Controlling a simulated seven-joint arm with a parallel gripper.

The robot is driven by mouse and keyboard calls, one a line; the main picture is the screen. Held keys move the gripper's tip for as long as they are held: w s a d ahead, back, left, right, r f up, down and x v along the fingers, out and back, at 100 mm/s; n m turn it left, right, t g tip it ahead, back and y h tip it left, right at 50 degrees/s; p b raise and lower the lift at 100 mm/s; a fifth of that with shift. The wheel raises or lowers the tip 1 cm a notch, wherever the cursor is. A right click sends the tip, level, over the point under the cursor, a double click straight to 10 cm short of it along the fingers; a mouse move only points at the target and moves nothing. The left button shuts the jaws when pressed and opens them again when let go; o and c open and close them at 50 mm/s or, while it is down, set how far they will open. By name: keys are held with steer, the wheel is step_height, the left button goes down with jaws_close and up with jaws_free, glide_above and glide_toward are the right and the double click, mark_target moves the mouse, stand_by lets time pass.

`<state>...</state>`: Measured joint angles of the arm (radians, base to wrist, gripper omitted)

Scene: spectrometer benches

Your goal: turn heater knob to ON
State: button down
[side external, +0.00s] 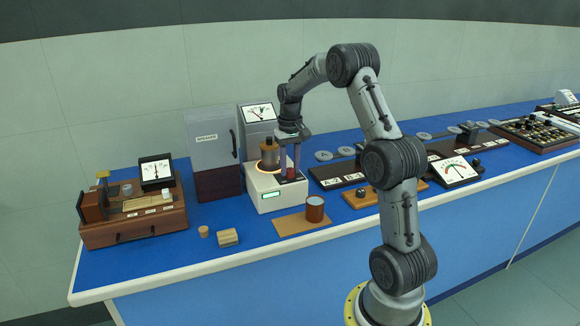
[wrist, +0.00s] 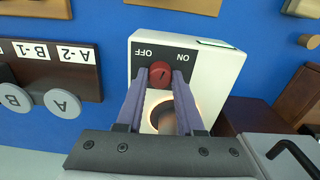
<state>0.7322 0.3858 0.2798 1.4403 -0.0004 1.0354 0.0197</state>
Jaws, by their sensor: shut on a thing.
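The heater is a white box (side external: 268,200) with a green display; it also shows in the wrist view (wrist: 216,72). Its red knob (wrist: 160,72) sits near the ON and OFF labels, which appear upside down. My gripper (side external: 290,178) points down over the box's right side, its two purple fingers on either side of the knob and shut on it. The knob's small dark mark is short, and I cannot tell which label it points to. A ring on the heater glows orange around a brown vessel (side external: 270,152), partly behind my fingers in the wrist view.
A grey cabinet (side external: 212,140) and a meter (side external: 259,113) stand behind the heater. A brown cup (side external: 315,208) stands on a tan mat (side external: 288,226) in front. A dark panel with round discs (wrist: 62,103) lies beside the heater.

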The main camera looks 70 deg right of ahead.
mark_target(290, 170)
steer(key=m, duration=0.5)
steer(key=shift+m, duration=0.4)
stand_by(0.3)
steer(key=c, duration=0.5)
jaws_free()
step_height(290, 170, up, 14)
steer(key=shift+f, duration=0.1)
